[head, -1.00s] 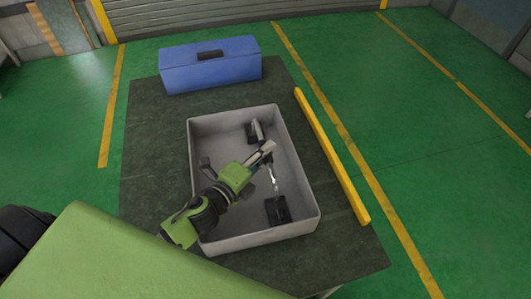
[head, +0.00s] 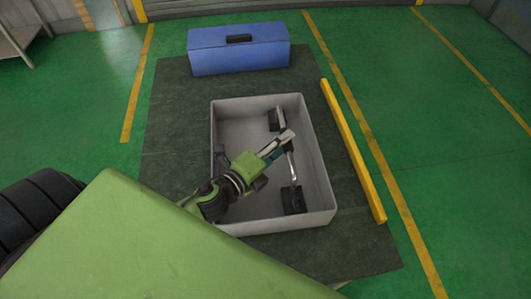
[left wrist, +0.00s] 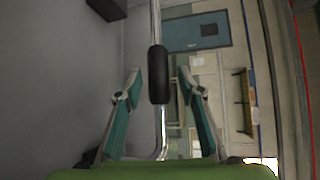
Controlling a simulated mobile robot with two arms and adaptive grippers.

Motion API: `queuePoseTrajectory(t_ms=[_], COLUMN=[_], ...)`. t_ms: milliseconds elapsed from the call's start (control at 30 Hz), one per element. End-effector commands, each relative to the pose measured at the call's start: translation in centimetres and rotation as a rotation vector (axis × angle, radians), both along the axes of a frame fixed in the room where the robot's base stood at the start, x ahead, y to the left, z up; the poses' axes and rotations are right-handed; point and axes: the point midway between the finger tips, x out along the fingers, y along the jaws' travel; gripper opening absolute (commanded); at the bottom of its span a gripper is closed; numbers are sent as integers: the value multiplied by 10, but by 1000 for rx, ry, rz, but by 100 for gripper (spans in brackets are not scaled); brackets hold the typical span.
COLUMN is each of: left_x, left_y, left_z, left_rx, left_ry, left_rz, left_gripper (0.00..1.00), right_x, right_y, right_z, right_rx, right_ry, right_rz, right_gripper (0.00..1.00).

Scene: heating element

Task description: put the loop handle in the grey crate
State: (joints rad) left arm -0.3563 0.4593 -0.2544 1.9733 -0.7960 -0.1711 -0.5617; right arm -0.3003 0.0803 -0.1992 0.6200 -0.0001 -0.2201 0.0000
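The grey crate (head: 318,150) stands on the dark mat. The loop handle (head: 292,166) is inside it, a bright metal bar with black end pieces (head: 293,200). My left gripper (head: 287,148) reaches into the crate over the handle and hides part of it. In the left wrist view the bar's black grip (left wrist: 158,75) lies between the two teal fingers of my left gripper (left wrist: 160,88). The fingers are apart, with a gap on each side of the bar. My right gripper is in no view.
A blue toolbox (head: 238,52) stands at the far end of the dark mat (head: 175,140). A yellow bar (head: 350,145) lies along the mat's right side. The crate's walls rise around my left gripper. The mat is bare left of the crate.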

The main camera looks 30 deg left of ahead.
Motion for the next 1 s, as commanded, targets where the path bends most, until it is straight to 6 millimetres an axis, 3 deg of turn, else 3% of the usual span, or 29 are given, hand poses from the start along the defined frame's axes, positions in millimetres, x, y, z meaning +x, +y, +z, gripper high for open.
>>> queuePoseTrajectory(t_ms=[300,500,1000], left_x=[-60,-84,-94], left_y=[14,20,23], left_z=[5,11,16], left_rx=[1,-1,2], left_ry=[3,0,-1], left_rz=[0,1,0], left_gripper=[36,36,36], right_x=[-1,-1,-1], right_y=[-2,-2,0], right_z=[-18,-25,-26], right_rx=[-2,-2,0], right_ry=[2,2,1], right_rz=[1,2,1], right_gripper=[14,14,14])
